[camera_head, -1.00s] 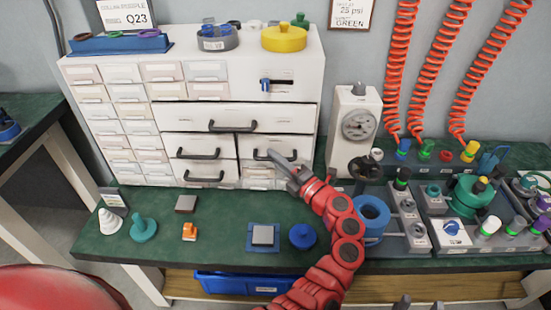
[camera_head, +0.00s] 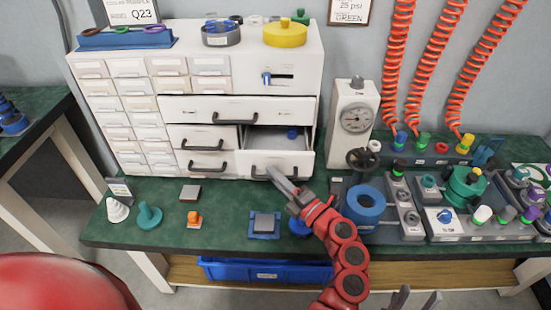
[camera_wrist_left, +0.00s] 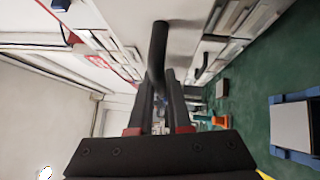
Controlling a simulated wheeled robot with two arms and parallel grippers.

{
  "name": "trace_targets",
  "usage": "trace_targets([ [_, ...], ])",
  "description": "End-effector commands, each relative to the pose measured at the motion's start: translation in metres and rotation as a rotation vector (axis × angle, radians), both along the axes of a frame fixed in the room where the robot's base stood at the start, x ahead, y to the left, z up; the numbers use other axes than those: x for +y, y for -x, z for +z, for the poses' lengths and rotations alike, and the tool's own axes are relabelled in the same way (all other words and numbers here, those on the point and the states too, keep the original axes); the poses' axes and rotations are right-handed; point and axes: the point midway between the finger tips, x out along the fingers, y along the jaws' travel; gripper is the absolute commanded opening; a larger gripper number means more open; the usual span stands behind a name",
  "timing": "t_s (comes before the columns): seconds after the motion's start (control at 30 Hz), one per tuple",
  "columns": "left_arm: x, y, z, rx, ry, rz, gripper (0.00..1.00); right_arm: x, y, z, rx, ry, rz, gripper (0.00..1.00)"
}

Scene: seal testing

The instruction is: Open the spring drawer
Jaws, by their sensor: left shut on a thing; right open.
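The drawer (camera_head: 296,160) in the right column of the white cabinet (camera_head: 312,75) stands pulled out. A small blue piece (camera_head: 292,133) lies inside it. The left wrist view shows the dark handle (camera_wrist_left: 158,50) between the fingers of my left gripper (camera_wrist_left: 160,92). My right gripper (camera_head: 415,300) is open and empty at the bottom edge of the head view, in front of the bench.
On the green bench (camera_head: 150,238) before the drawer sit a blue tray with a grey block (camera_head: 265,224), an orange piece (camera_head: 194,218) and a blue round part (camera_head: 299,226), partly hidden by my arm. A gauge stand (camera_head: 352,115) rises to the right of the cabinet.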

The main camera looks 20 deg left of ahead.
Motion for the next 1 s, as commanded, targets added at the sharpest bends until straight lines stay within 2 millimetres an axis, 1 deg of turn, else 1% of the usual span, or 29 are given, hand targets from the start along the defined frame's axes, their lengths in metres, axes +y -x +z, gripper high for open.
trace_targets([
  [0.03, -0.004, 0.012, 0.000, 0.006, 0.001, -0.003, 0.00, 0.000, 0.000, 0.005, 0.000, 0.000, 0.000, 0.50],
  [0.2, -0.013, 0.043, 0.000, 0.004, 0.001, -0.002, 0.00, 0.000, 0.000, 0.012, 0.000, 0.000, 0.000, 0.50],
  [0.4, -0.020, 0.065, 0.000, 0.001, 0.000, -0.002, 0.00, 0.000, 0.000, 0.016, 0.000, 0.000, 0.000, 0.50],
  [0.6, -0.022, 0.075, 0.000, 0.001, 0.000, -0.001, 0.00, 0.000, 0.000, 0.017, 0.000, 0.000, 0.000, 0.50],
  [0.93, -0.022, 0.075, 0.000, 0.000, 0.000, -0.001, 0.00, 0.000, 0.000, 0.016, 0.000, 0.000, 0.000, 0.50],
  [0.97, -0.022, 0.075, 0.000, 0.000, 0.000, -0.001, 0.18, 0.000, 0.000, 0.017, 0.000, 0.000, 0.000, 0.50],
  [1.0, -0.022, 0.075, 0.000, 0.000, 0.000, -0.001, 0.25, 0.000, 0.000, 0.017, 0.000, 0.000, 0.000, 0.50],
])
